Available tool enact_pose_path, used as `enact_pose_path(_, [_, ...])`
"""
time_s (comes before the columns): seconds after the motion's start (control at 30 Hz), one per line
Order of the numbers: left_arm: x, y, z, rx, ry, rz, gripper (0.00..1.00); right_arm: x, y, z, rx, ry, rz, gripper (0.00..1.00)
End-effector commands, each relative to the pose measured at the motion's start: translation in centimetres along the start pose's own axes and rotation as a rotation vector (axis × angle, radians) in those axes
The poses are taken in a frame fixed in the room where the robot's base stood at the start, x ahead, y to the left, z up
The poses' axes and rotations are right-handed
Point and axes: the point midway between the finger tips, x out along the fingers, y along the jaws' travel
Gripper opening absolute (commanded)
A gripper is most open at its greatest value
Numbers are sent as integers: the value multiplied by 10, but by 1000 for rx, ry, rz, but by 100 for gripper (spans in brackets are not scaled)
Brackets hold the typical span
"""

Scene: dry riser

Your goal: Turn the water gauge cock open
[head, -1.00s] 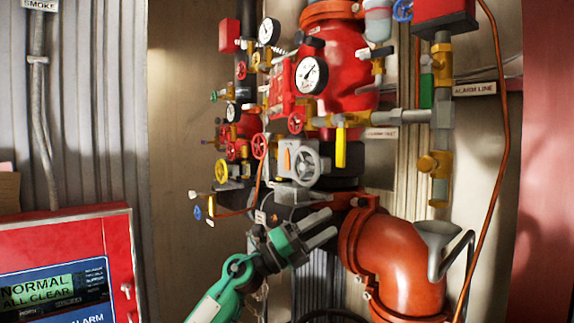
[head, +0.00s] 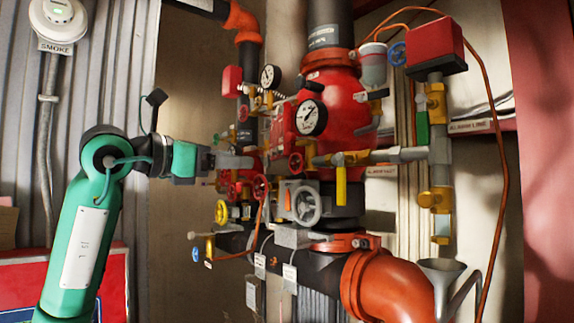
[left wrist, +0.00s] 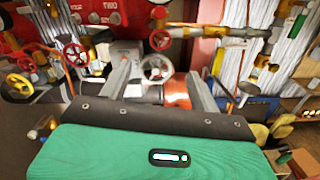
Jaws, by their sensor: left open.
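The red riser assembly (head: 345,112) carries two white-faced gauges, a large front gauge (head: 311,117) and a smaller rear gauge (head: 271,77). Small brass fittings (head: 257,103) sit by the rear gauge. I cannot tell which fitting is the water gauge cock, as no readable label marks it. My left gripper (head: 248,161) is open and empty, left of the large gauge and below the small one, hiding some of the valves behind it. In the left wrist view its two fingers (left wrist: 158,68) stand apart, with a grey handwheel (left wrist: 156,69) beyond them. My right gripper is not seen.
Red handwheels (head: 260,187), a yellow handwheel (head: 221,212) and a yellow lever (head: 341,187) crowd the area around the gripper. An orange elbow pipe (head: 390,290) and grey funnel (head: 441,270) are lower right. A red panel (head: 115,285) stands lower left.

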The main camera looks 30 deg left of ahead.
Motion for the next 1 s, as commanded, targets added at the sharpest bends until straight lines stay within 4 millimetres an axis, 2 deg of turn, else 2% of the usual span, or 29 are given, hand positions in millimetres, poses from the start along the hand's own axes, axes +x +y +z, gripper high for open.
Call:
enact_pose_path(0.17, [24, -1, 2, -2, 3, -4, 63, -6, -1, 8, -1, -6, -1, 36])
enact_pose_path(0.4, [76, -1, 3, -2, 3, -7, 63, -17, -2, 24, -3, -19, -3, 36])
enact_pose_path(0.6, [113, -1, 2, -2, 2, -6, 63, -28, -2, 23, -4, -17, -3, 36])
enact_pose_path(0.8, [132, -1, 1, -2, 1, -5, 63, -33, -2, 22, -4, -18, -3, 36])
enact_pose_path(1.0, [136, -1, -1, -1, 0, -4, 63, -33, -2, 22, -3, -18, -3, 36])
